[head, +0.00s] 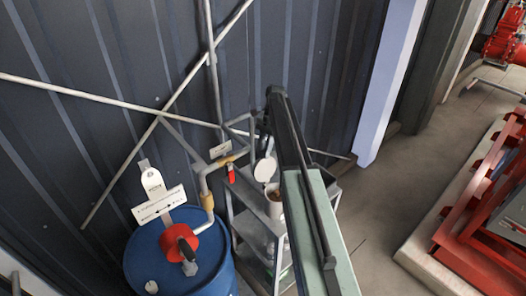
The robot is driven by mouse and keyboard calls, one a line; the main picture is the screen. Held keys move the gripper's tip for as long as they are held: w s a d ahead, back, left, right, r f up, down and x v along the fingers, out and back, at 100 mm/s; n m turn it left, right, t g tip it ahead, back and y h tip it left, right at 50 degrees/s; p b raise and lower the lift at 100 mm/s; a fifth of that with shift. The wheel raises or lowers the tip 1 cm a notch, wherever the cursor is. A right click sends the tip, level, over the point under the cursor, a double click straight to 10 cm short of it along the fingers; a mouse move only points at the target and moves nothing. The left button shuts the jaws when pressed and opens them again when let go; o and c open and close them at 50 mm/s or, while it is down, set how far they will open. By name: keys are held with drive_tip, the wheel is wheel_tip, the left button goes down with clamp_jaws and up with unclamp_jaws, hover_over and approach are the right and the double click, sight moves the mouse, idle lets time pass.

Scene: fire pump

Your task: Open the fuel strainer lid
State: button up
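A small whitish cylindrical pot (274,209), which looks like the fuel strainer, stands on the grey shelf rack in the middle of the head view. Its round white lid (265,169) shows as a tilted disc above the pot's back left rim. The mouth of the pot is uncovered and brownish inside. My arm passes just right of the pot and hides part of that side. My gripper (264,126) is a small dark shape at the arm's far end, above and apart from the lid. Its fingers cannot be made out.
A corrugated wall is behind. Open floor (385,215) lies right, before a red frame (470,225).

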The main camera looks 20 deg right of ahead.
wheel_tip(320, 180, up, 4)
drive_tip(key=p, duration=0.4)
drive_tip(key=shift+r, duration=0.15)
drive_tip(key=s+a+p, duration=0.1)
drive_tip(key=s+a, duration=0.2)
drive_tip(key=s, duration=1.2)
drive_tip(key=shift+s+r, duration=0.3)
drive_tip(key=shift+r, duration=0.05)
drive_tip(key=shift+s+f, duration=0.1)
